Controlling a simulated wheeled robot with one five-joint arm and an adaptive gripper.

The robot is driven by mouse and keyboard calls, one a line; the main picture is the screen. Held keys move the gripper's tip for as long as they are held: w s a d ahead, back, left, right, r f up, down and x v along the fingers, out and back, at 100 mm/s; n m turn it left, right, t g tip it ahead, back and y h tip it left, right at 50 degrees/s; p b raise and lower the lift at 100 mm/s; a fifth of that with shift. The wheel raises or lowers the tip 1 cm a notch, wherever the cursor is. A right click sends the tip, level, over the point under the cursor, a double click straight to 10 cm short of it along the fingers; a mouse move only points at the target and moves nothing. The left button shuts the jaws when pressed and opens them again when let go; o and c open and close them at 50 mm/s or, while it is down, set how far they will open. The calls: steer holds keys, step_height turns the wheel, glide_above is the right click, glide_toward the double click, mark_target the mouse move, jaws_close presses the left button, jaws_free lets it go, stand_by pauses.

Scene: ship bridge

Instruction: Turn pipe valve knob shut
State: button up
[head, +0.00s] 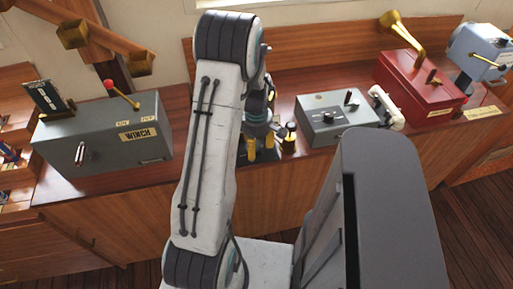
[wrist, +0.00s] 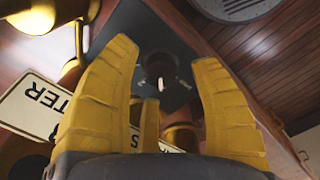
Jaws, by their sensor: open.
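In the wrist view a dark round knob (wrist: 158,70) with a white mark sits on a dark grey plate (wrist: 123,22). I take it for the valve knob, but no lettering confirms this. My gripper (wrist: 163,55) is open, with yellow fingers on the left and right and a shorter one low in the middle. The knob shows in the gap between the fingers, beyond them. I cannot tell whether any finger touches it. In the head view my gripper (head: 264,142) is mostly behind my arm, low over the wooden counter, and the knob is hidden.
Yellow pipes (wrist: 72,72) and a partly hidden white label (wrist: 32,108) are beside the fingers. On the counter stand a grey winch box (head: 110,135) at left, a grey control box (head: 325,130), a pale handset (head: 385,105) and a red box (head: 420,90) at right.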

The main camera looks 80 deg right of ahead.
steer(key=shift+f, duration=0.75)
jaws_close()
steer(key=shift+f+n+b, duration=0.1)
steer(key=shift+n+b, duration=0.2)
steer(key=n+b, duration=0.1)
steer(key=n, duration=0.2)
steer(key=shift+b, duration=0.3)
steer(key=n+b, duration=0.1)
steer(key=n, duration=0.4)
steer(key=shift+b, duration=0.4)
steer(key=shift+n, duration=0.3)
